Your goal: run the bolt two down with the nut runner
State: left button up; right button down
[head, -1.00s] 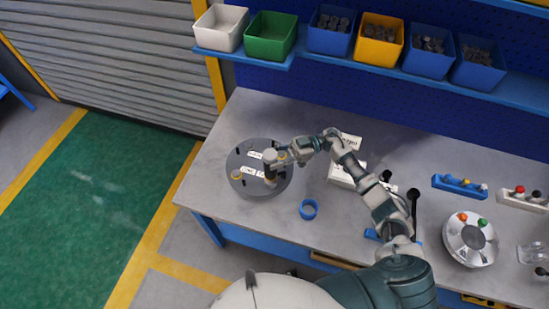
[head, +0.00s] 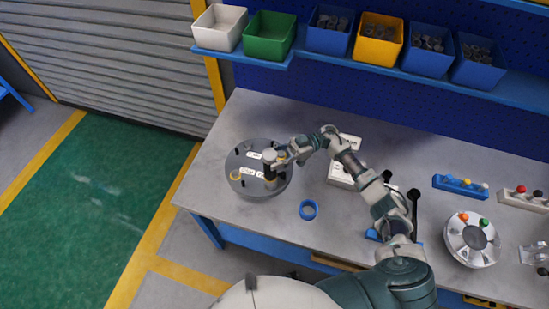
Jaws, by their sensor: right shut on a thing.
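The round dark grey flanged shell (head: 240,159) lies on the left part of the bench, with white labels and small fittings on its top. My right gripper (head: 276,158) is shut on the nut runner (head: 270,171), a dark upright tool with a pale top. The nut runner stands over the right part of the shell, its lower end at or just above the surface; I cannot tell whether it sits on a bolt. The bolt under it is hidden. My left gripper is not in view.
A blue ring (head: 308,209) lies on the bench (head: 330,235) right of the shell. White boxes (head: 341,175) stand behind my right arm. A round silver part (head: 471,240) and a blue rack (head: 460,186) are at the right. Bins line the shelf above.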

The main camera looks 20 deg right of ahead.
jog(key=shift+w+r, duration=0.2)
jog(key=shift+r, duration=0.1)
